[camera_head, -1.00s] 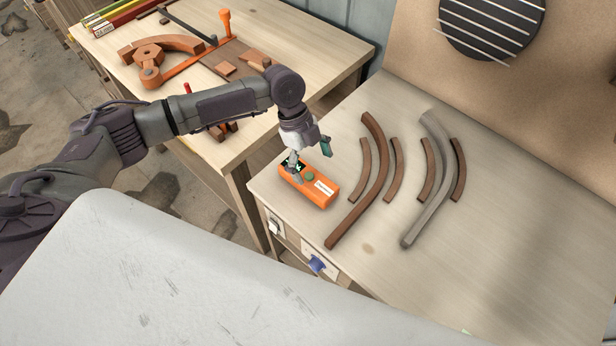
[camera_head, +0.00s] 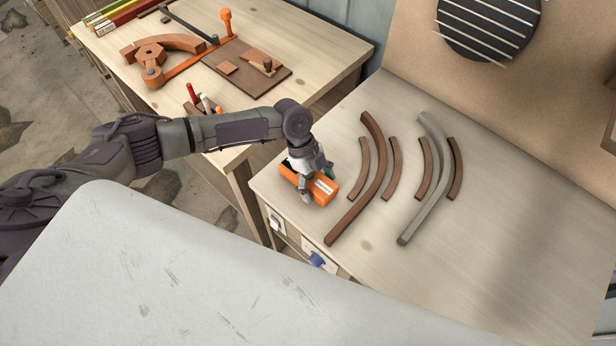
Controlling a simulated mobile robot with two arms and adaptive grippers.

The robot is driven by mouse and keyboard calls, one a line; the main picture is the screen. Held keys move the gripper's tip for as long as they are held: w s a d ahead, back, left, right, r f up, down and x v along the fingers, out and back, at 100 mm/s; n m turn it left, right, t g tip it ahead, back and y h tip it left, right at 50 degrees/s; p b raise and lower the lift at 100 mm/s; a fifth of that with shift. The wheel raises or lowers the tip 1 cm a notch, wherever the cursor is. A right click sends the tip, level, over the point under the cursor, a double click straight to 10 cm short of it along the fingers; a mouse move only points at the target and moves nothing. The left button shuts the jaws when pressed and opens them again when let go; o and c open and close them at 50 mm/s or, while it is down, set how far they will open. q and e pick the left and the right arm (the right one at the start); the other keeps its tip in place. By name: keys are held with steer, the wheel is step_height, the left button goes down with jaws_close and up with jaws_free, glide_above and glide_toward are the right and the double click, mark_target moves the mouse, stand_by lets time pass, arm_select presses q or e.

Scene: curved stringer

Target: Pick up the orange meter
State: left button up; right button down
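The orange meter (camera_head: 324,191) lies on the workbench near its left front corner. My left gripper (camera_head: 317,183) is right over the meter from above, with its fingers spread on either side. One finger reaches down over the near side, the other is at the far side. The gripper hides the middle of the meter, including most of its display and button. Whether the fingers touch it is too small to tell. My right gripper is not in view.
Curved brown strips (camera_head: 368,185) and a grey curved strip (camera_head: 429,190) lie just right of the meter. A second table (camera_head: 310,75) with wooden parts and tools stands behind left. The workbench (camera_head: 480,260) is clear at right.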

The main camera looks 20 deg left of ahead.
arm_select(q)
steer(key=c, duration=0.8)
steer(key=shift+r, duration=0.1)
